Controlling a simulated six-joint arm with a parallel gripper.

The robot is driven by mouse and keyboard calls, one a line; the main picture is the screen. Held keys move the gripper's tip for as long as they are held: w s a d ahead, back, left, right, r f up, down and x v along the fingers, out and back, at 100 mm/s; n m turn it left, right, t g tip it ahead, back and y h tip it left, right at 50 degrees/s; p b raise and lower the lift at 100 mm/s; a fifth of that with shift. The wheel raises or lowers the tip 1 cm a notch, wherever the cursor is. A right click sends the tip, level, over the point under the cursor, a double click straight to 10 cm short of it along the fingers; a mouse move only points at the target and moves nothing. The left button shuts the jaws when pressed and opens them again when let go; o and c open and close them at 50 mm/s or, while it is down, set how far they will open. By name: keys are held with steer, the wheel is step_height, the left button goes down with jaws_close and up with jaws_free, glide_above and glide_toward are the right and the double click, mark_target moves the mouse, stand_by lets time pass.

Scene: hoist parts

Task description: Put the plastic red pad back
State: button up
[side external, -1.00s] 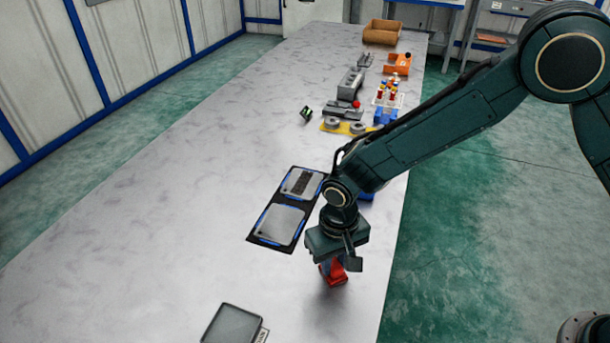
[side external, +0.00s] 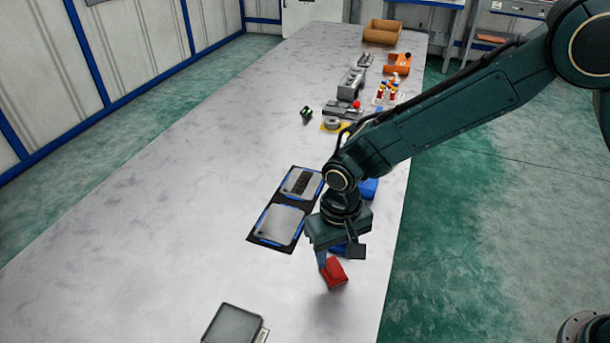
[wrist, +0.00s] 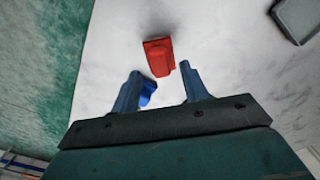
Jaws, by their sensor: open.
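The red pad (side external: 334,272) is on the white table just below my gripper (side external: 333,260) in the side view. It is a small red block with a raised part, and in the wrist view the red pad (wrist: 159,56) shows just beyond the fingertips. My gripper (wrist: 160,69) is open, its two blue fingers spread apart with nothing held between them. I cannot tell from these views how high the fingertips are above the pad.
A black mat (side external: 263,241) with two grey, blue-edged plates lies left of my gripper. A grey tray (side external: 233,325) is at the front. A blue part (side external: 369,188) sits behind my arm. Several parts and a brown bin (side external: 382,32) stand farther back. The table's left side is clear.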

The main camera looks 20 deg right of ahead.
mark_target(334, 264)
step_height(334, 264, up, 9)
stand_by(0.4)
stand_by(0.5)
steer(key=s+d+r+t, duration=0.1)
steer(key=s+d+r, duration=0.2)
steer(key=d+r, duration=0.45)
steer(key=s+d+r+t, duration=0.2)
steer(key=s+d+r, duration=0.2)
steer(key=d+r, duration=0.4)
steer(key=s+d+r+t, duration=0.1)
steer(key=s+d+t, duration=0.1)
steer(key=s+d, duration=0.9)
steer(key=s, duration=0.3)
steer(key=shift+r+t, duration=0.25)
steer(key=shift+t, duration=0.05)
